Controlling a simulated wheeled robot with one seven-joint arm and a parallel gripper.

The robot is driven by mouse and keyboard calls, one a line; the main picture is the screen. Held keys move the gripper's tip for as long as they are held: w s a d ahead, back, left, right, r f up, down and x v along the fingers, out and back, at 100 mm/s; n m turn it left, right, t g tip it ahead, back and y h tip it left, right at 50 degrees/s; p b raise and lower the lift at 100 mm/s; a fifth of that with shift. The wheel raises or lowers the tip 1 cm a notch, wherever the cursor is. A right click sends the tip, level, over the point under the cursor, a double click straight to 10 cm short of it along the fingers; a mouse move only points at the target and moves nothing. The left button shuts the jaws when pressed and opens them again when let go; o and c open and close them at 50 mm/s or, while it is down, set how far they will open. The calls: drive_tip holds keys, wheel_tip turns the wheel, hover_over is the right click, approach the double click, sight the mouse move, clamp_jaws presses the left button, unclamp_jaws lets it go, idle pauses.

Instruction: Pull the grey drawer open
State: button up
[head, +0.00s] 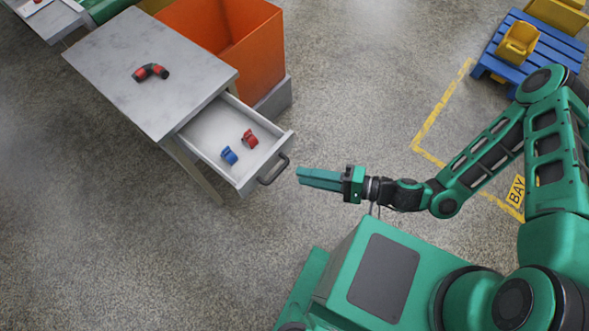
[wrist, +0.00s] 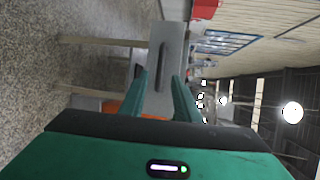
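The grey drawer (head: 262,172) stands pulled out of the grey table, with its inside showing in the head view. A blue clamp-like part (head: 229,155) and a red one (head: 250,139) lie in it. Its dark bar handle (head: 274,170) is on the front face. My gripper (head: 299,175) is just right of the handle, apart from it and pointing at it. In the wrist view, the two fingers are spread with an empty gap between them (wrist: 160,78). The handle (wrist: 161,66) shows beyond the fingertips, in front of the drawer front (wrist: 174,40).
A black and red hose fitting (head: 151,72) lies on the grey tabletop (head: 135,45). An orange bin (head: 262,60) stands behind the drawer. A blue pallet (head: 550,50) with a yellow bin (head: 518,41) is at the top right. The floor around the drawer front is clear.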

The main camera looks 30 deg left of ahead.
drive_tip(key=shift+v, duration=1.85)
drive_tip(key=w+d+r+n+h, duration=0.1)
drive_tip(key=w+d+r+h, duration=0.25)
drive_tip(key=d, duration=0.65)
drive_tip(key=w+d+r+h, duration=0.3)
drive_tip(key=d+h, duration=0.1)
drive_tip(key=d, duration=0.6)
drive_tip(key=w+d+r+n+h, duration=0.1)
drive_tip(key=w+d+r+h, duration=0.25)
drive_tip(key=d, duration=0.65)
drive_tip(key=s+d+r+m+t+h, duration=0.1)
drive_tip(key=s+d+r+m+h, duration=0.1)
drive_tip(key=s+d+r+m, duration=0.3)
drive_tip(key=s+d+r+m+t+h, duration=0.2)
drive_tip(key=s+d+r+m, duration=0.2)
drive_tip(key=d+r, duration=1)
wheel_tip(320, 180, up, 3)
drive_tip(key=shift+s+d+f+m, duration=0.2)
drive_tip(key=shift+s+m, duration=0.2)
drive_tip(key=shift+s, duration=0.65)
drive_tip(key=shift+a, duration=0.1)
